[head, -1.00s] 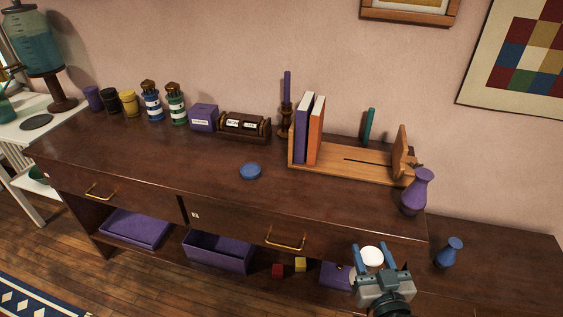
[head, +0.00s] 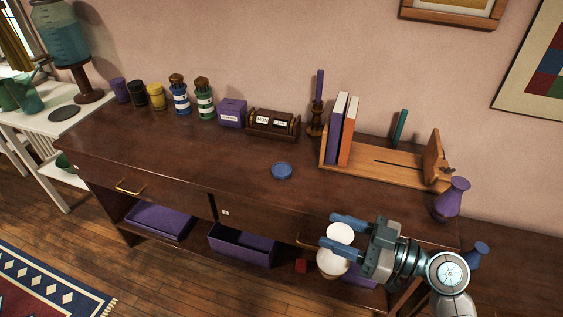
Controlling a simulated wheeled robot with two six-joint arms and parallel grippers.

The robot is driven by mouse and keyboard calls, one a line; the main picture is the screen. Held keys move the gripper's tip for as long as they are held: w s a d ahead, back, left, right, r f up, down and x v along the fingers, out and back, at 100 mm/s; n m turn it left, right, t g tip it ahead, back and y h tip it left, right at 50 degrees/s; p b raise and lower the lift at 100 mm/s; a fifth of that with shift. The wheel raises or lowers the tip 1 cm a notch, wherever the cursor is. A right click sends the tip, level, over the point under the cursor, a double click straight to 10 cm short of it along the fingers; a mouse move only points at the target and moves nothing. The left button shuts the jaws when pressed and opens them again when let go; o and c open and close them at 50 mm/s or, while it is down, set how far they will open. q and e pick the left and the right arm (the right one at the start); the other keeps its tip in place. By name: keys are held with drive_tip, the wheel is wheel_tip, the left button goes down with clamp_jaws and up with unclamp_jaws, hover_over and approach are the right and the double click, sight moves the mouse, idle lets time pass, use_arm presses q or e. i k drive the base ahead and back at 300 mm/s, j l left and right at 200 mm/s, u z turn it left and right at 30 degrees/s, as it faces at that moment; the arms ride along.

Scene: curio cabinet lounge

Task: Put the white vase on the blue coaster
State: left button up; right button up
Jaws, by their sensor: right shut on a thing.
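The white vase (head: 332,262) is held by my right gripper (head: 334,230), whose blue fingers are shut around its upper part. It looks about upright, with its round white mouth facing up. Vase and gripper appear at the front edge of the dark wooden cabinet, over the right drawer. The blue coaster (head: 282,171) lies flat and bare on the cabinet top, farther back and to the left of the vase. My left gripper is not in view.
A purple vase (head: 452,198) stands at the top's right end, near my right arm. A wooden book rack (head: 390,177) with books and a candlestick (head: 316,118) stand behind the coaster. Jars and lighthouse figures line the back left. The cabinet top (head: 200,155) around the coaster is clear.

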sight(282, 168)
drive_tip(key=i, duration=0.9)
